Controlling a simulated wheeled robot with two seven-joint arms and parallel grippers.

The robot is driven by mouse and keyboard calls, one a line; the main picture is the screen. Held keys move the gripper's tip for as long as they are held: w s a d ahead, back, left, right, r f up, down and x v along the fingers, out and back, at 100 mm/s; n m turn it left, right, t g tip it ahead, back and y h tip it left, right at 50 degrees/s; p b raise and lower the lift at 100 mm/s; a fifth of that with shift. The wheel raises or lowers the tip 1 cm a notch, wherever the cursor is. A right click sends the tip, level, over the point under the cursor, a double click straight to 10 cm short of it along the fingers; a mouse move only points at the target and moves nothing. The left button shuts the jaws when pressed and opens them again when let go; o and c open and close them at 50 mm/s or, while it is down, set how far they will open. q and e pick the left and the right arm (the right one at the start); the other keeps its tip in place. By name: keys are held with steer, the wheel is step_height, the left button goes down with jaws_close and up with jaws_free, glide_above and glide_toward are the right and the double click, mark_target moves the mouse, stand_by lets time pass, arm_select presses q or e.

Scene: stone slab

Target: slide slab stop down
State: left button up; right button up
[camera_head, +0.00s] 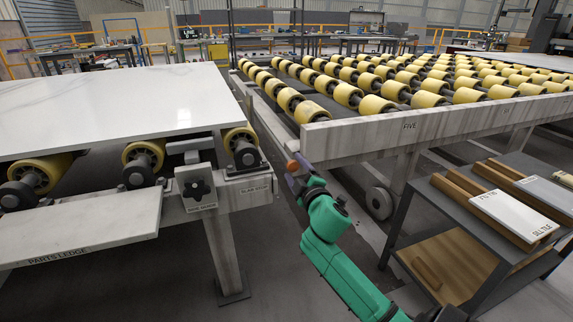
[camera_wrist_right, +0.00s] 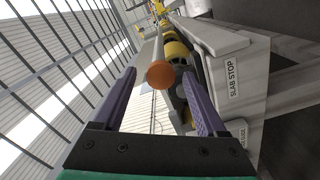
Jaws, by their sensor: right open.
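A round orange knob (camera_head: 293,166) shows in front of my right gripper (camera_head: 298,178), beside the slab table's right end. In the right wrist view, the orange knob (camera_wrist_right: 160,75) appears between the two purple fingers of my right gripper (camera_wrist_right: 160,96), with visible space on both sides. The gripper is open and nothing is clamped. A pale rod shows behind the knob. The SLAB STOP label (camera_head: 255,190) is on the frame end; it also shows in the wrist view (camera_wrist_right: 232,78). My left gripper is out of view.
A white stone slab (camera_head: 115,95) lies on yellow rollers (camera_head: 143,154) at left. A parts ledge (camera_head: 90,228) and a black hand knob (camera_head: 196,188) are in front. A roller table (camera_head: 400,132) and a dark cart (camera_head: 455,225) stand at right.

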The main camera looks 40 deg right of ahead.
mark_target(289, 159)
steer(key=x, duration=0.5)
steer(key=shift+w+b, duration=0.25)
steer(key=shift+b, duration=0.05)
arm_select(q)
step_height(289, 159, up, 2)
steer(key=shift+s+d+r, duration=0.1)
arm_select(e)
jaws_close()
stand_by(0.7)
